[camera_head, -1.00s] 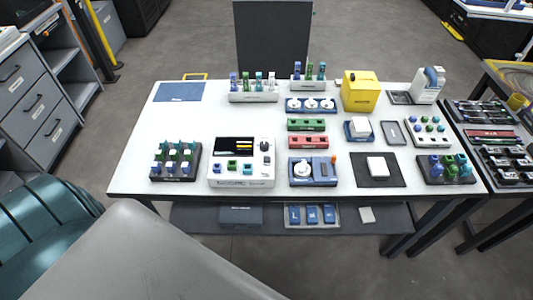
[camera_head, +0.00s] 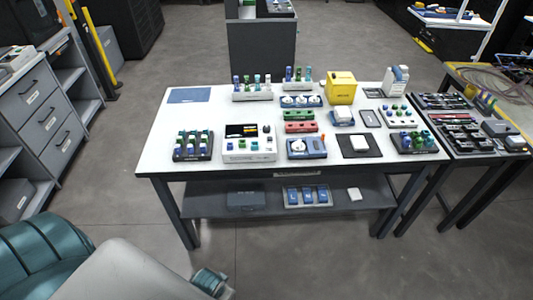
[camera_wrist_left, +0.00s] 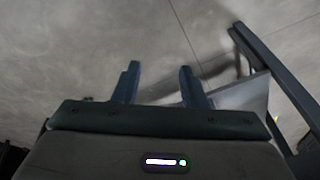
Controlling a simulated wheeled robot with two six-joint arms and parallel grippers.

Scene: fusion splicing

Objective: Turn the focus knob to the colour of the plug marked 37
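A white boxy device (camera_head: 249,146) with a dark screen (camera_head: 241,130) stands at the table's front left; a small dark knob (camera_head: 266,129) is at its right. A blue unit (camera_head: 307,154) with a round white dial stands to its right. Which one is the focus knob I cannot tell. Coloured plugs stand in two back racks (camera_head: 252,96) (camera_head: 298,87), in a dark front-left tray (camera_head: 192,154) and in a front-right tray (camera_head: 414,149). Their markings are too small to read. My left gripper (camera_wrist_left: 160,84) is open and empty, above floor. My right gripper is not in view.
The white table (camera_head: 163,139) has a lower shelf (camera_head: 270,201) with a blue-lidded tray. A yellow box (camera_head: 341,88) stands at the back. A second table (camera_head: 506,170) adjoins on the right. Grey drawers (camera_head: 30,130) stand left. Floor in front is clear.

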